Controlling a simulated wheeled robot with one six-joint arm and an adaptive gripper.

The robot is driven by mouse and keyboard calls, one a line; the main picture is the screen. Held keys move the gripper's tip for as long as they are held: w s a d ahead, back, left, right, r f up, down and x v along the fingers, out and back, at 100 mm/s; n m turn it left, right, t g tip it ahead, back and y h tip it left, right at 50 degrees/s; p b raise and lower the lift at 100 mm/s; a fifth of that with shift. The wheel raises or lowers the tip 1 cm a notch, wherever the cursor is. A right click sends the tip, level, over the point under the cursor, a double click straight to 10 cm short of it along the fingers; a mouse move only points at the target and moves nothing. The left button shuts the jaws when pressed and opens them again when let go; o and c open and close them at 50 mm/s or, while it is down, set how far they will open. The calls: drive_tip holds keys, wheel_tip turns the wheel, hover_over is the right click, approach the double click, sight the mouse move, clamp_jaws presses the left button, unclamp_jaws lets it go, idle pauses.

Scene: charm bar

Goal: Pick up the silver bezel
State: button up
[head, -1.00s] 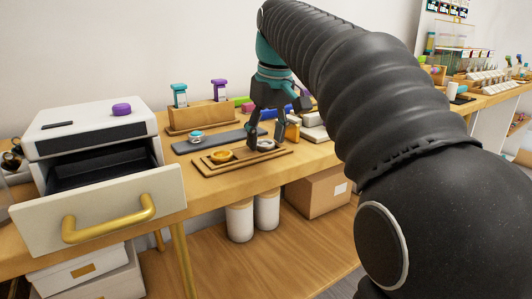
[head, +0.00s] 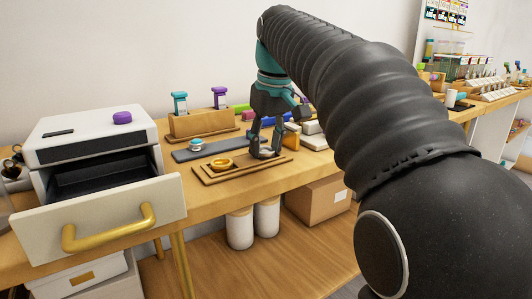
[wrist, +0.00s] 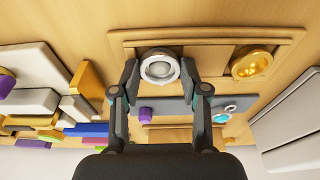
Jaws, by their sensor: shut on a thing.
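The silver bezel (wrist: 159,67) is a round silver ring with a pale grey centre, between my fingertips in the wrist view. My gripper (wrist: 158,75) is shut on it, one finger on each side. In the head view my gripper (head: 265,152) is over the right part of the wooden tray (head: 213,179), and the bezel (head: 266,153) is partly hidden by the fingers. I cannot tell whether it still touches the tray. A gold bezel (head: 221,163) sits in the tray's left part; it also shows in the wrist view (wrist: 250,65).
A grey mat (head: 183,155) with a turquoise-and-silver piece (head: 196,144) lies behind the tray. A wooden stand (head: 204,122) holds teal and purple stamps. A white drawer unit (head: 94,140) stands open at left. Small boxes (head: 314,141) crowd the right side.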

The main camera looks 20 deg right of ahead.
drive_tip(key=shift+r+p, duration=1.7)
drive_tip(key=shift+r, duration=1.2)
